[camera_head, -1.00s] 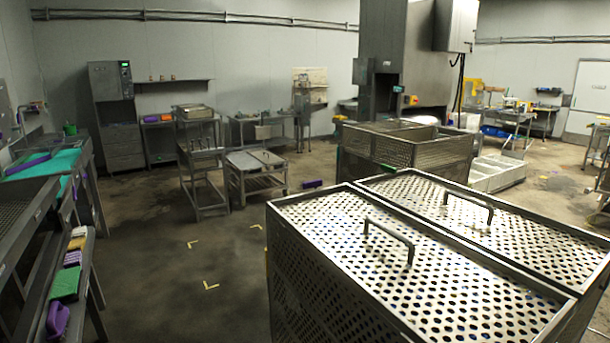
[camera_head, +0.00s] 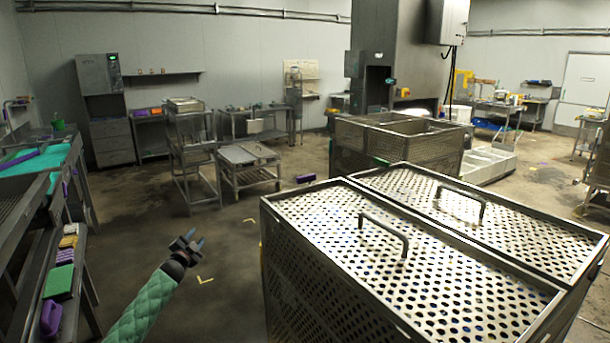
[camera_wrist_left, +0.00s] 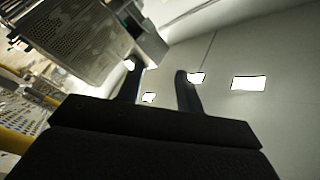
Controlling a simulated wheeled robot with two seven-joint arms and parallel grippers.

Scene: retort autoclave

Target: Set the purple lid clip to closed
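I cannot pick out a purple lid clip for sure in either view. A small purple object (camera_head: 305,178) shows just left of the near basket's back corner in the head view; it is too small to tell what it is. The near perforated metal basket (camera_head: 300,275) has two lids with bar handles (camera_head: 385,232). My left gripper (camera_head: 190,241) is raised over the floor, left of this basket and clear of it. Its two fingers are apart with nothing between them, as the left wrist view (camera_wrist_left: 160,88) also shows. My right gripper is out of view.
A second perforated basket (camera_head: 400,150) stands behind the near one. A steel bench (camera_head: 30,215) at the left has a shelf with a green block (camera_head: 59,281) and a purple item (camera_head: 51,318). A low table (camera_head: 248,158) and cart stand further back. Floor between bench and baskets is clear.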

